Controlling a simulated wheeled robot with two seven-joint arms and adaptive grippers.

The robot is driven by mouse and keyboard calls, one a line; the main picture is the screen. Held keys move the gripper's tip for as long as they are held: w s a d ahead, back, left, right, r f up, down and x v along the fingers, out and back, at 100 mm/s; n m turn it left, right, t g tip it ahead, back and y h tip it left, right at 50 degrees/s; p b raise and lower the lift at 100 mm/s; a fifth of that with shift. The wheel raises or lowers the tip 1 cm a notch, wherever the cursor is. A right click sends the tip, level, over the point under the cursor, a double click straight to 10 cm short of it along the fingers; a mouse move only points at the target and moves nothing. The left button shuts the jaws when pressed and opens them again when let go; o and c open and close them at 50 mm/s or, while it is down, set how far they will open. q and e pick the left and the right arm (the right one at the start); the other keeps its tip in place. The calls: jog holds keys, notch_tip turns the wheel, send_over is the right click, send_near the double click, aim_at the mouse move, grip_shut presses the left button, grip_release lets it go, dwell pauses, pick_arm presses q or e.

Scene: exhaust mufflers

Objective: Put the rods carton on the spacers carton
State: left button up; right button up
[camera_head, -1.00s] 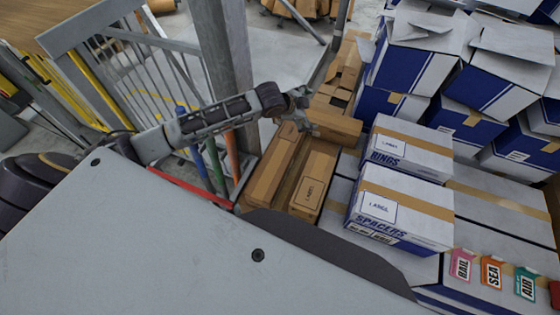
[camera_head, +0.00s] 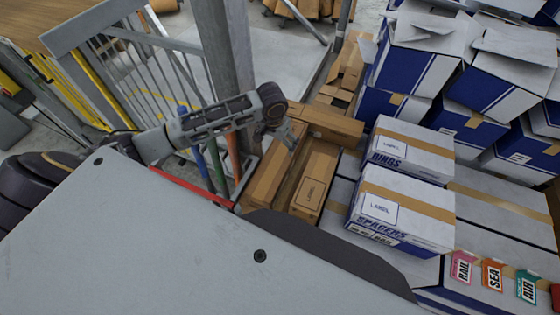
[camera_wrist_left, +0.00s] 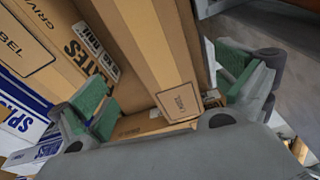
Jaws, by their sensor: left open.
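The spacers carton (camera_head: 405,212) is white and blue with brown tape and lies flat on a larger white carton. Part of it appears at the left edge of the left wrist view (camera_wrist_left: 22,118). My left gripper (camera_head: 292,133) is open over the far end of a long brown carton (camera_head: 268,178). In the left wrist view, a narrow brown labelled carton (camera_wrist_left: 150,50) lies between its spread green-padded fingers; contact cannot be told. No "rods" lettering is readable, so I cannot confirm this is the rods carton. My right gripper is not in view.
Another brown carton (camera_head: 315,178) lies alongside, and one (camera_head: 328,122) lies across behind. The white rings carton (camera_head: 410,150) stands behind the spacers carton. A grey post (camera_head: 228,75) and railing stand left. Blue-white cartons (camera_head: 410,65) are piled at right.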

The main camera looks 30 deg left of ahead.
aim_at(279, 155)
pick_arm(q)
jog(key=shift+n, duration=0.5)
jog(key=shift+f, duration=0.1)
jog(key=shift+w+f, duration=0.25)
jog(key=shift+f, duration=1.15)
jog(key=shift+w+f, duration=0.2)
jog(key=shift+f, duration=1.15)
jog(key=shift+w+f, duration=0.25)
jog(key=shift+f, duration=1.15)
jog(key=shift+f, duration=0.1)
jog(key=shift+w+d+f, duration=0.1)
jog(key=shift+w+f, duration=0.1)
jog(key=shift+f, duration=1.05)
jog(key=shift+w+d+f, duration=0.1)
jog(key=shift+w+f, duration=0.05)
jog(key=shift+f, duration=1.05)
jog(key=c, duration=1.7)
